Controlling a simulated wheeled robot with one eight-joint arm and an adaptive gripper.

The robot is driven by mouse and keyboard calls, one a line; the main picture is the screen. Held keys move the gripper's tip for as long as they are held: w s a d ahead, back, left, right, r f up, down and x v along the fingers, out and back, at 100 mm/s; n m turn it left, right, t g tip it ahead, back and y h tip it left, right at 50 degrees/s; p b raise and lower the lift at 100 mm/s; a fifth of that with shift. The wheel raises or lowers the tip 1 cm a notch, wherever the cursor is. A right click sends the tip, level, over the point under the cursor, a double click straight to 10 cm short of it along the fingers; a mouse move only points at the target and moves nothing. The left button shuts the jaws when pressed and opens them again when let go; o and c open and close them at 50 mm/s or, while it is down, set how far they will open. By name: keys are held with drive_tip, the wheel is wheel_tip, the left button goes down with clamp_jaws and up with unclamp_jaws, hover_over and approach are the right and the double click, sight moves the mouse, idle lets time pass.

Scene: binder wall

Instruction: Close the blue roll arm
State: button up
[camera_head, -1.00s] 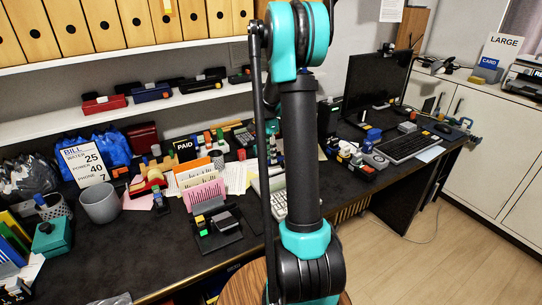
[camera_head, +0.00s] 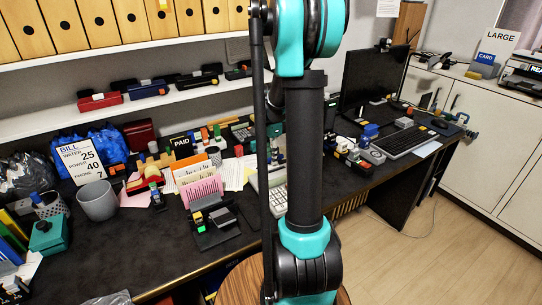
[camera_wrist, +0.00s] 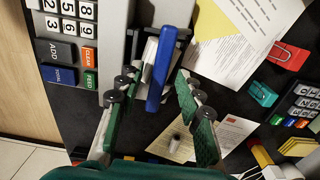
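The blue roll arm (camera_wrist: 161,68) is a blue bar in the wrist view, beside a white roll-like part at the edge of the grey adding machine (camera_wrist: 115,45). The bar stands out lengthwise between the fingers of my gripper (camera_wrist: 157,76). My gripper is open, with one green-padded finger on each side of the bar and a visible gap on the right. I cannot tell whether the left finger touches anything. In the head view the machine's white keys (camera_head: 278,199) show partly behind my arm, which hides the roll arm and gripper.
In the wrist view, papers (camera_wrist: 235,45), a red clip (camera_wrist: 288,56) and a teal clip (camera_wrist: 263,94) lie to the right. In the head view a pink letter holder (camera_head: 204,190) stands left of the machine, and a keyboard (camera_head: 403,143) lies right.

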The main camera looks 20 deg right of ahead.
wheel_tip(320, 180, up, 12)
idle(0.6)
